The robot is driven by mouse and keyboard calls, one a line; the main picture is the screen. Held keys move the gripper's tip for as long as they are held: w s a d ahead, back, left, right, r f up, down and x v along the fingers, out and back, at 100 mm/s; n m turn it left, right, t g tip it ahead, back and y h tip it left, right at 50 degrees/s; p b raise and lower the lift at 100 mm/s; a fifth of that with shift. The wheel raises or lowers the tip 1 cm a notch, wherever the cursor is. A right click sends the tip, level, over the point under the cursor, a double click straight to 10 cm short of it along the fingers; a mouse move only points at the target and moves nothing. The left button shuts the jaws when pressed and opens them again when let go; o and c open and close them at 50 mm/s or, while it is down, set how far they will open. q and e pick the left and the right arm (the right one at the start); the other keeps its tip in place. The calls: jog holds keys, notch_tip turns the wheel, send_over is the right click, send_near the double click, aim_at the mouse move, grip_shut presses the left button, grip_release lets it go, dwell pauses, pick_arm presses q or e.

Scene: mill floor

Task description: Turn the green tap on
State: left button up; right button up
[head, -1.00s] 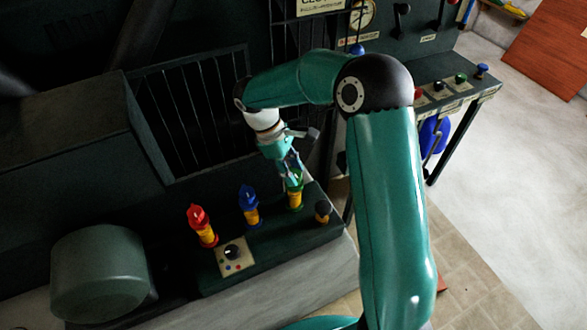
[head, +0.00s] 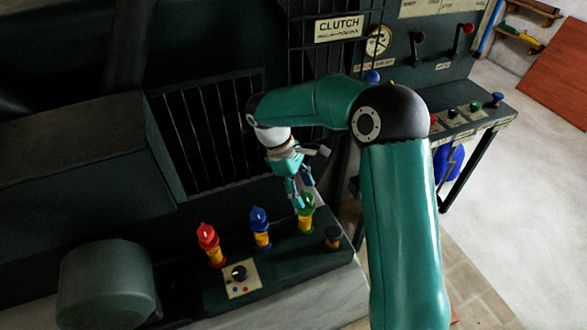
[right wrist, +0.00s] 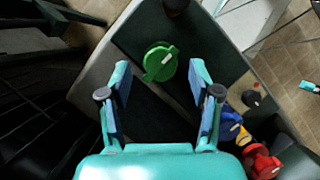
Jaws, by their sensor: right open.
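The green tap (head: 307,212) stands on a yellow-banded stem at the right of a row of three on the dark bench block. In the right wrist view the green tap (right wrist: 158,64) shows from above as a round knob with a tab to the lower left and a pale mark. My right gripper (head: 300,196) is just above and beside it, partly hiding it. In the wrist view the open fingers of the right gripper (right wrist: 161,72) stand on either side of the tap, with gaps on both sides. My left gripper is not in view.
A blue tap (head: 260,226) and a red tap (head: 209,242) stand left of the green one. A dark knob (head: 333,236) is close on its right. A small dial plate (head: 241,281) lies in front. A barred grille (head: 212,130) rises behind.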

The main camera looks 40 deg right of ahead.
jog(key=v, duration=1)
